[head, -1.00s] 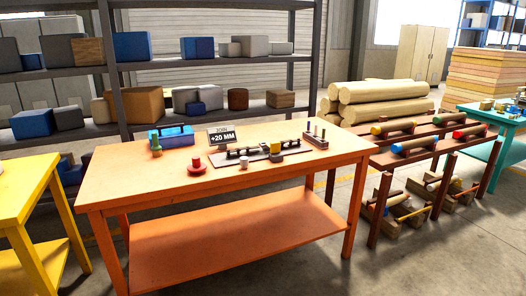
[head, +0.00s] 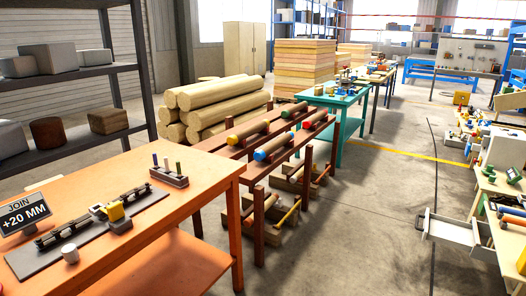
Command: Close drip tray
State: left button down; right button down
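A grey, shallow, drawer-like tray (head: 458,232) stands pulled out at the right of the head view, low beside a cream-topped bench. It looks like the drip tray, and it is open. Its front panel with a handle faces left, toward the open floor. Its right end meets the bench side, where its inner part is hidden. Neither of my grippers shows in the view.
An orange table (head: 190,210) with a "+20 MM" sign (head: 24,214) is at the left. A brown rack (head: 258,172) holds coloured-end rollers in the middle. A cluttered bench (head: 500,190) is at the right. The grey floor (head: 350,240) between rack and tray is clear.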

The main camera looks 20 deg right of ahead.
aim_at(448, 231)
jog(key=i+l+z, duration=0.15)
jog(key=i+z, duration=0.8)
jog(key=z, duration=0.2)
jog(key=i+j+z, duration=0.1)
jog(key=i+z, duration=0.3)
jog(key=i+j+z, duration=0.55)
jog(key=i, duration=0.2)
jog(key=i+j+z, duration=0.2)
jog(key=i, duration=0.3)
jog(key=i+j+z, duration=0.2)
jog(key=i, duration=0.35)
jog(key=i+j+z, duration=0.2)
jog(key=i+j, duration=0.15)
jog(key=i, duration=0.15)
